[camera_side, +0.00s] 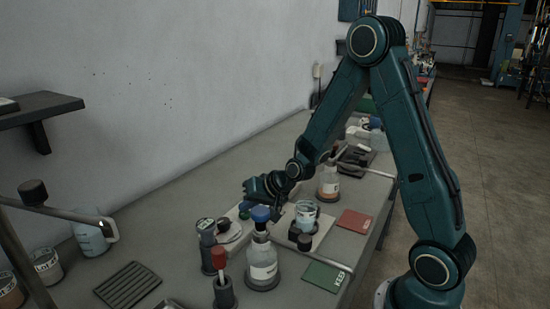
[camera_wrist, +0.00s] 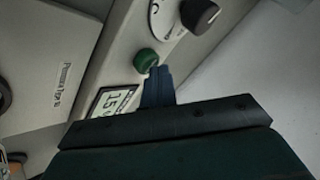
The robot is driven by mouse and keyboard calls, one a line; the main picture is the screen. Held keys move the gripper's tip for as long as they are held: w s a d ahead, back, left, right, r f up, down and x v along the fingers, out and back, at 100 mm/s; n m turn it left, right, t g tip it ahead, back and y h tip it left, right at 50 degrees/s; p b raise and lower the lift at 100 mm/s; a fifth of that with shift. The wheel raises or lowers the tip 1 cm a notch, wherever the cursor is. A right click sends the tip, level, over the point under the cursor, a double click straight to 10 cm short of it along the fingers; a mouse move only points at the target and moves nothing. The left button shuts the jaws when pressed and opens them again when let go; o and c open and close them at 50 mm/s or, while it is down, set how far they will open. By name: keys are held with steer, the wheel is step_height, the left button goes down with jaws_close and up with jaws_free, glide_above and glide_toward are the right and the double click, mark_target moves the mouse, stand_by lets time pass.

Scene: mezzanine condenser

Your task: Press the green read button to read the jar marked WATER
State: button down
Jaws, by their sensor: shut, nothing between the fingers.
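The green button (camera_wrist: 146,60) sits on a light instrument panel in the wrist view, between a small display (camera_wrist: 114,101) and a dark knob (camera_wrist: 200,15). The display shows digits that look like 15, partly hidden. My gripper (camera_wrist: 158,72) is shut and empty, its blue fingertips right at the button's lower right edge; I cannot tell whether they touch it. In the side view my gripper (camera_side: 265,187) is low over the pale instrument. A jar of bluish liquid (camera_side: 306,214) with a white label stands at the instrument's right; its lettering is unreadable.
A blue-capped bottle (camera_side: 262,265) stands in front of the instrument, beside a red-topped tool in a dark holder (camera_side: 224,292). A green mat (camera_side: 328,276) and a red mat (camera_side: 354,221) lie to the right. A ribbed dark tray (camera_side: 128,286) lies to the left.

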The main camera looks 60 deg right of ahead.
mark_target(249, 215)
stand_by(0.6)
steer(key=shift+r, duration=1)
steer(key=shift+r, duration=0.1)
steer(key=shift+r, duration=2.4)
steer(key=s+a+r+n+g, duration=0.1)
steer(key=s+a+r+n, duration=0.1)
steer(key=s, duration=0.7)
steer(key=s+a+r+n+g, duration=0.1)
steer(key=s+a+r+n, duration=0.1)
steer(key=s+r, duration=0.3)
steer(key=s+a+r+n+g+h, duration=0.1)
steer(key=s+a+r+n, duration=0.2)
steer(key=s, duration=1)
steer(key=shift+s+r+n+g, duration=0.3)
steer(key=shift+r+n, duration=0.1)
steer(key=shift+r, duration=0.3)
